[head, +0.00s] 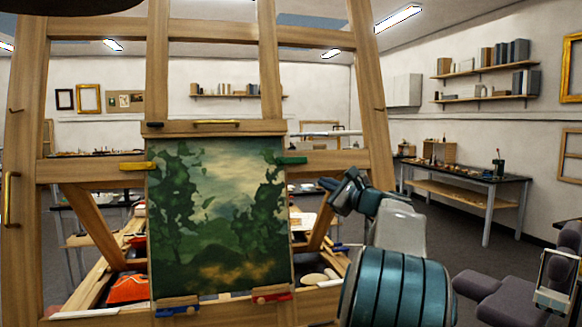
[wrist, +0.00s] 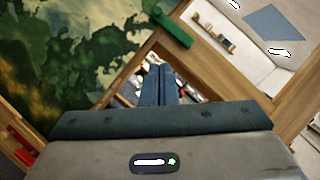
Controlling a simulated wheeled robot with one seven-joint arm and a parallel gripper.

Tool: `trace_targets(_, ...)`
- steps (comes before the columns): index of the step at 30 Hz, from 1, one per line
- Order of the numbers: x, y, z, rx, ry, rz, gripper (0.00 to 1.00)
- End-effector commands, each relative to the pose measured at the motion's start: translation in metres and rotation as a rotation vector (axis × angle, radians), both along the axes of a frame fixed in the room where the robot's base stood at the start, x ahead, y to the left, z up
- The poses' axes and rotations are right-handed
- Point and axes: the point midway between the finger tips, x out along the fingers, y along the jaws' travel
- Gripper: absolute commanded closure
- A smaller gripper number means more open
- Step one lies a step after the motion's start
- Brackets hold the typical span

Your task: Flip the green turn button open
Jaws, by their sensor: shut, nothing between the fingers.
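The green turn button (head: 291,160) is a small bar at the upper right edge of the landscape painting (head: 215,215). It lies roughly level, with its left end over the painting's edge and its right end over the easel's wooden crossbar. In the wrist view the green turn button (wrist: 168,26) shows at the top centre, beyond my fingertips. My gripper (head: 328,190) is to the right of the painting and a little below the button, apart from it in the picture. Its fingers (wrist: 158,85) are closed together and empty.
A yellow turn button (head: 137,166) is at the painting's left edge. A blue one (head: 177,312) and a red one (head: 272,296) are at the bottom. The wooden easel (head: 375,120) frames the painting. A grey chair (head: 505,300) stands at the lower right.

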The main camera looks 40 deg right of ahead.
Motion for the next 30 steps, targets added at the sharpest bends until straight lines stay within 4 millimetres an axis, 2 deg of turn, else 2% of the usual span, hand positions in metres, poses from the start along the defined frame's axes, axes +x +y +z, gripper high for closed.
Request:
trace_targets(5, 0.003, 0.000, 0.001, 0.001, -0.001, 0.002, 1.00)
trace_targets(8, 0.013, -0.001, 0.003, 0.001, 0.000, 0.003, 1.00)
trace_targets(11, 0.028, -0.004, 0.006, 0.002, -0.001, 0.002, 1.00)
trace_targets(21, 0.100, -0.013, 0.015, 0.001, -0.001, 0.004, 1.00)
trace_targets(30, 0.124, 0.000, 0.034, 0.000, 0.000, 0.000, 1.00)
